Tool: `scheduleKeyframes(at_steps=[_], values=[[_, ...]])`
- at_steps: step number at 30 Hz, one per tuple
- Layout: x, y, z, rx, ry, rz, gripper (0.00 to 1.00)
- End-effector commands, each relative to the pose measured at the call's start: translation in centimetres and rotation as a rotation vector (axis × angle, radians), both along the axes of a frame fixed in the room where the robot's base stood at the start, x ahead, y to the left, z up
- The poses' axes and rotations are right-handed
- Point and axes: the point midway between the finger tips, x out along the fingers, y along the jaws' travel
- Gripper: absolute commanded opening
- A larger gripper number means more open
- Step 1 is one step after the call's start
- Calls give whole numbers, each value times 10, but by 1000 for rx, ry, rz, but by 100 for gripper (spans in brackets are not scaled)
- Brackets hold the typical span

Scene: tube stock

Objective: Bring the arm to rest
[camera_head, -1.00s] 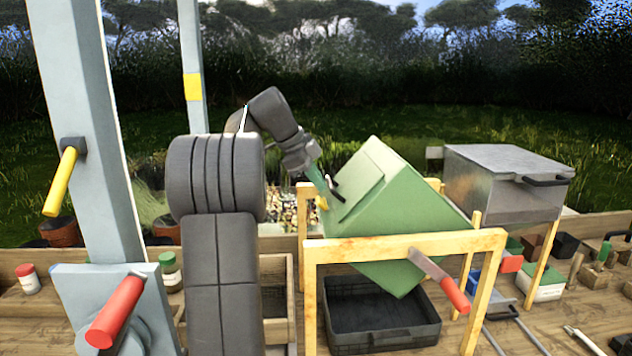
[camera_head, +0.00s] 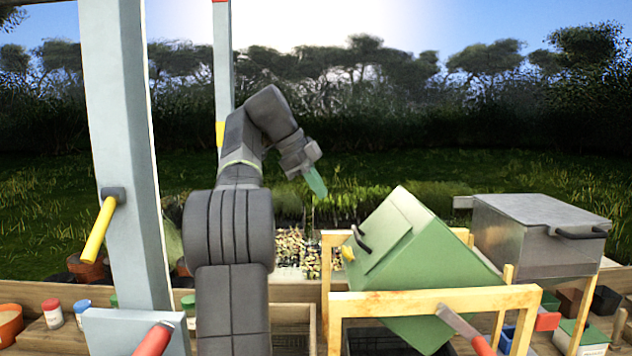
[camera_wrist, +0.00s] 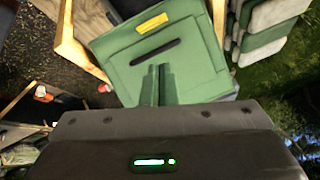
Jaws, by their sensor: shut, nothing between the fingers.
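My gripper (camera_head: 316,183) is raised at the end of my arm, above and to the left of the green tilted box. Its green fingers are together with nothing between them; they also show in the wrist view (camera_wrist: 158,72). The green box (camera_head: 415,275) hangs tilted in a wooden frame (camera_head: 440,299), with a dark handle on its upper face. In the wrist view the green box (camera_wrist: 195,65) lies beyond the fingertips, with a yellow label and a dark bar handle. The fingers overlap it in that picture, but the head view shows them apart from it.
A grey metal box (camera_head: 515,235) with a dark handle stands at the right. A light blue post (camera_head: 125,170) with a yellow handle (camera_head: 99,230) stands at the left. Jars (camera_head: 52,313) and an orange pot (camera_head: 9,322) are on the bench. Open air surrounds my raised gripper.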

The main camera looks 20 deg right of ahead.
Motion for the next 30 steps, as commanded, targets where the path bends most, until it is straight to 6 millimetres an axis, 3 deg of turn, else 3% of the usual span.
scheduleKeyframes(at_steps=[6,17,23,30], values=[[0,5,9,0,-1,-1,0],[0,4,6,0,1,-2,0],[-2,-7,-14,1,3,-2,0],[-4,-30,-51,0,4,-2,0]])
